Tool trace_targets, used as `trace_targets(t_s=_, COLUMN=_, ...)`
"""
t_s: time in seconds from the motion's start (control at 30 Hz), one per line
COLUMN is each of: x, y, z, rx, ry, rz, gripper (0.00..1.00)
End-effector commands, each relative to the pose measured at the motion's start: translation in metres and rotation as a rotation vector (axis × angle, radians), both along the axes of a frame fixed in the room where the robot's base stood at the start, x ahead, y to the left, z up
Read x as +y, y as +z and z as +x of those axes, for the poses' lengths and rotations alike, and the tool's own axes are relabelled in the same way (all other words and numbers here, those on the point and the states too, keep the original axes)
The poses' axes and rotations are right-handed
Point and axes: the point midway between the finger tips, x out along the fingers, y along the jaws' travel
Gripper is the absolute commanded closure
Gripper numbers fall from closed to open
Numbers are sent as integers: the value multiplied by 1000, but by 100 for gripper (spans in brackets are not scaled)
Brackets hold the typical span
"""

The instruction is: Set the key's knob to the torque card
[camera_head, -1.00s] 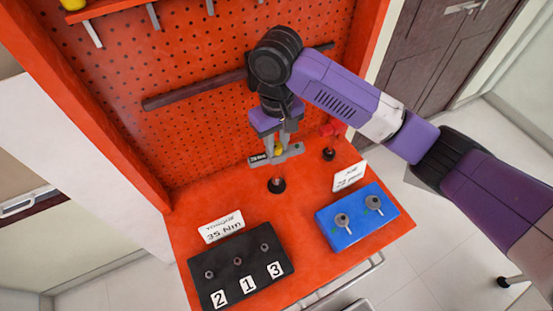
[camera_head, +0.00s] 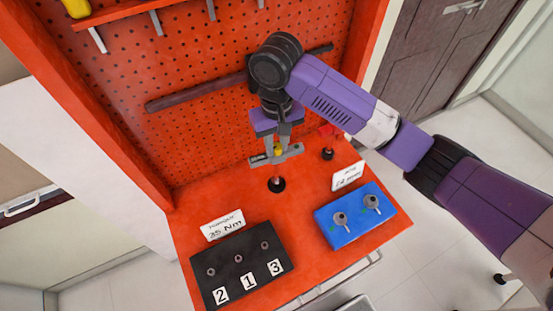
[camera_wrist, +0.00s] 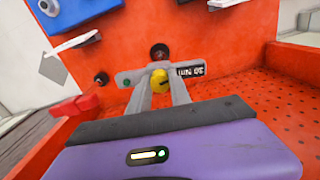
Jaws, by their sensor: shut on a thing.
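The key is a grey crossbar (camera_head: 288,155) with a yellow knob (camera_wrist: 159,79) at its middle. In the head view it stands over a round black holder (camera_head: 277,186) on the red bench. My gripper (camera_wrist: 160,84) reaches down from above, its two fingers closed on the yellow knob. In the wrist view a dark readout (camera_wrist: 191,71) on the crossbar appears upside down and seems to read 20 Nm; a green dot sits at the other end. The white torque card (camera_head: 223,226) behind the black block reads 35 Nm. The fingers partly hide the knob.
A black block (camera_head: 240,268) with several sockets and labels 2, 1, 3 stands front left. A blue block (camera_head: 355,215) with two grey keys stands front right, a white card (camera_head: 348,176) behind it. A red-topped piece (camera_head: 328,138) stands right of my gripper. The pegboard (camera_head: 200,130) rises close behind.

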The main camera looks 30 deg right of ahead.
Motion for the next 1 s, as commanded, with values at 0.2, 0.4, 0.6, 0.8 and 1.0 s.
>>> trace_targets(t_s=0.2, x=0, y=1, z=0, rx=0, ry=-30, rz=1, gripper=99)
trace_targets(t_s=0.4, x=0, y=1, z=0, rx=1, ry=-58, rz=1, gripper=98)
trace_targets(t_s=0.6, x=0, y=1, z=0, rx=0, ry=-93, rz=1, gripper=99)
trace_targets(t_s=0.8, x=0, y=1, z=0, rx=1, ry=-127, rz=1, gripper=99)
trace_targets(t_s=1.0, x=0, y=1, z=0, rx=1, ry=-162, rz=1, gripper=99)
